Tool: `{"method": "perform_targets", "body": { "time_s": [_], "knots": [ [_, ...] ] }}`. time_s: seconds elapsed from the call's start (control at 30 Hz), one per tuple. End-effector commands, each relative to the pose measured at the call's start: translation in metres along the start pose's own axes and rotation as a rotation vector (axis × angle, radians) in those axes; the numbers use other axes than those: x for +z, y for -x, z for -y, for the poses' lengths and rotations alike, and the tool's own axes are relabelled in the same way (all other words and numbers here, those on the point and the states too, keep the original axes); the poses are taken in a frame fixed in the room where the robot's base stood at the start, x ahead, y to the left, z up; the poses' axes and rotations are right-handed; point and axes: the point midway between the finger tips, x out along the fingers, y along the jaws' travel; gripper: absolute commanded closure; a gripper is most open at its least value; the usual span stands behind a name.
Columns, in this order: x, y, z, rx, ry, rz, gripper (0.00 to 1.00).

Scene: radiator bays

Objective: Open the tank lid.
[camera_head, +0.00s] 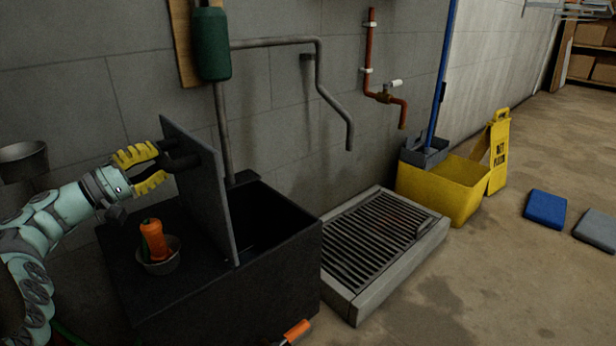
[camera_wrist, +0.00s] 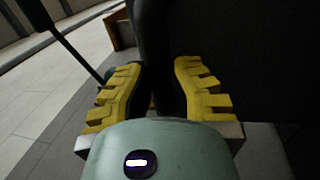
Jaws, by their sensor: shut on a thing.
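The tank (camera_head: 270,285) is a black box against the wall at lower left. Its lid (camera_head: 203,185) is a dark panel standing nearly upright, and the dark opening to its right is uncovered. My gripper (camera_head: 150,168), with yellow fingers, is at the left face of the lid. It is shut on the lid's dark handle (camera_head: 180,161). In the wrist view the yellow fingers (camera_wrist: 160,95) stand on both sides of the dark handle (camera_wrist: 152,45). The exact finger contact is partly hidden.
A metal bowl (camera_head: 160,264) holding an orange item (camera_head: 154,240) sits on the tank top, left of the lid. A floor grate (camera_head: 380,240) and yellow mop bucket (camera_head: 450,190) stand to the right. A grey pipe (camera_head: 325,85) and green cylinder (camera_head: 212,45) are above.

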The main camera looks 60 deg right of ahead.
Motion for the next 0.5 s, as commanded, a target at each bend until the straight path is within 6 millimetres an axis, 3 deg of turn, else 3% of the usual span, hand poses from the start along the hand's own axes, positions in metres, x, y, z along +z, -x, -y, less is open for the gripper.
{"method": "perform_targets", "body": {
  "time_s": [0.2, 0.5],
  "knots": [
    [-0.001, 0.014, 0.004, -0.007, -0.002, -0.004, 1.00],
    [-0.001, 0.018, 0.005, -0.010, 0.002, -0.004, 1.00]
  ]
}}
